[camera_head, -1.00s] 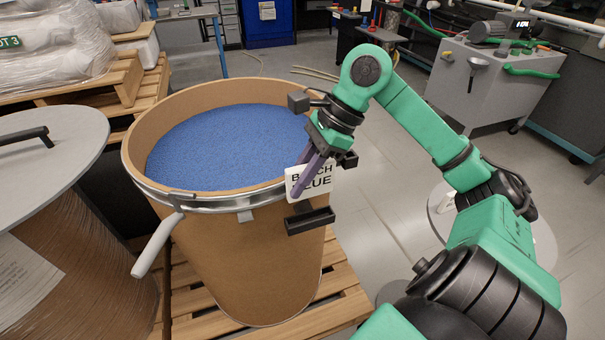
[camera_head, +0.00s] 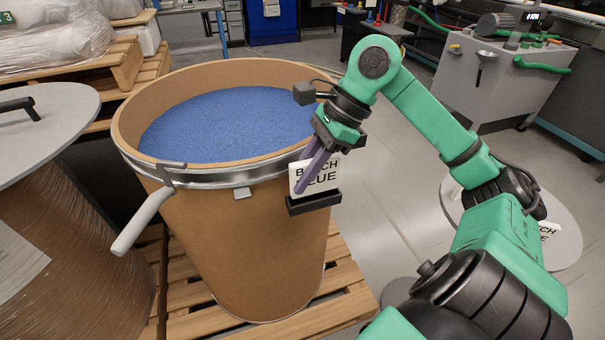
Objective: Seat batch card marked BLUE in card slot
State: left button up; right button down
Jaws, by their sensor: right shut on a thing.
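The white batch card marked BLUE (camera_head: 328,183) is upright at the front right of the open drum. My right gripper (camera_head: 306,186) is shut on it, its purple fingers crossing the card's face and hiding part of the lettering. The black card slot (camera_head: 314,204) is fixed on the drum's outer wall below the rim. The card's lower edge meets the slot's top in the picture; I cannot tell how deep it sits. My left gripper is not in view.
The open drum (camera_head: 245,240) holds blue pellets (camera_head: 225,125) and stands on a wooden pallet (camera_head: 330,303). Its clamp lever (camera_head: 143,220) sticks out at front left. A lidded drum (camera_head: 60,250) stands at left. A round grey surface at right holds another card (camera_head: 549,230).

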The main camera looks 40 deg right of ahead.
aim_at(303, 195)
dwell(0.4)
jog(key=shift+b, duration=0.35)
dwell(0.3)
dwell(0.6)
jog(key=shift+b, duration=0.35)
jog(key=shift+f+b, duration=0.3)
jog(key=shift+b, duration=0.1)
jog(key=shift+f+b, duration=1.3)
jog(key=shift+b, duration=0.2)
